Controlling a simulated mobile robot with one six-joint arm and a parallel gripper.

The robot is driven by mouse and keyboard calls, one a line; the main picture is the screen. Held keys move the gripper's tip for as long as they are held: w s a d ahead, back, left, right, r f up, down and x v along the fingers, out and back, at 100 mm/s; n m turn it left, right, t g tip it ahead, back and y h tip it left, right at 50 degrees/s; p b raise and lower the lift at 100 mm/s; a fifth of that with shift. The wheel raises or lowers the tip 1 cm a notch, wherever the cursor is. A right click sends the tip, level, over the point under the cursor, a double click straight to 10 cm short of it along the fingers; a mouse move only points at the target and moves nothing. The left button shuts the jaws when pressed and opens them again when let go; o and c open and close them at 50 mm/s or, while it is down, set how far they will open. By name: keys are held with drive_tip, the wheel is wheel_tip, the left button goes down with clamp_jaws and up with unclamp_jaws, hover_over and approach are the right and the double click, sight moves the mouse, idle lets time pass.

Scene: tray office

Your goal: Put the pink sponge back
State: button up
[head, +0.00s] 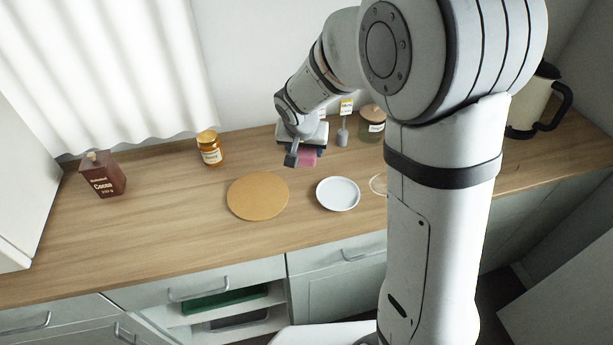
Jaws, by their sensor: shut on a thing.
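The pink sponge (307,157) is held in my gripper (303,158), near the back of the wooden counter. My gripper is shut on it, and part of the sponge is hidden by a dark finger. Whether the sponge touches the counter or hangs just above it, I cannot tell. A white plate (338,194) lies in front of the gripper, to the right. A round tan board (258,196) lies to the left of the plate.
A small tagged holder (342,136) and a jar (371,125) stand right of the gripper. A honey-coloured jar (210,148) and a cocoa box (103,175) stand left. A kettle (531,105) is at far right. The counter (160,215) is clear at front left.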

sight(305, 174)
wheel_tip(305, 174, down, 8)
drive_tip(key=shift+r+b, duration=0.25)
drive_tip(key=shift+b, duration=0.15)
drive_tip(key=shift+f, duration=0.15)
drive_tip(key=o, duration=1)
drive_tip(key=shift+c, duration=0.2)
